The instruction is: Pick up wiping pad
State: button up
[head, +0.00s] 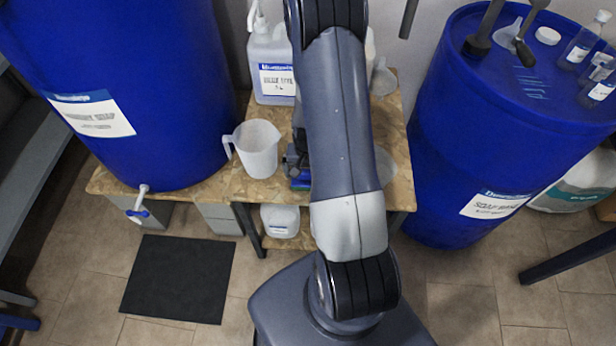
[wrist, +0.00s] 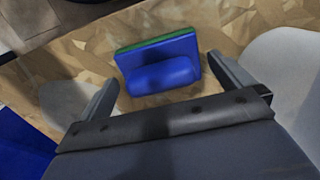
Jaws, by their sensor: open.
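The wiping pad (wrist: 160,75) is a blue block with a rounded blue handle and a green layer along its far edge. In the wrist view it lies on the wooden board top, between and slightly beyond the fingertips. My gripper (wrist: 163,67) is open, one finger to each side of the pad, with gaps showing. In the head view only a blue bit of the pad (head: 300,184) shows beside my arm, which hides the rest. My gripper (head: 293,163) is mostly hidden there too.
A white measuring jug (head: 256,150) stands close left of my gripper on the wooden bench (head: 245,187). A pump bottle (head: 272,72) stands behind. Large blue drums (head: 125,60) stand left and right (head: 470,130). A black mat (head: 180,278) lies on the floor.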

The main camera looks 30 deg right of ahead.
jog(key=shift+f, duration=0.8)
jog(key=c, duration=0.7)
jog(key=shift+r, duration=0.2)
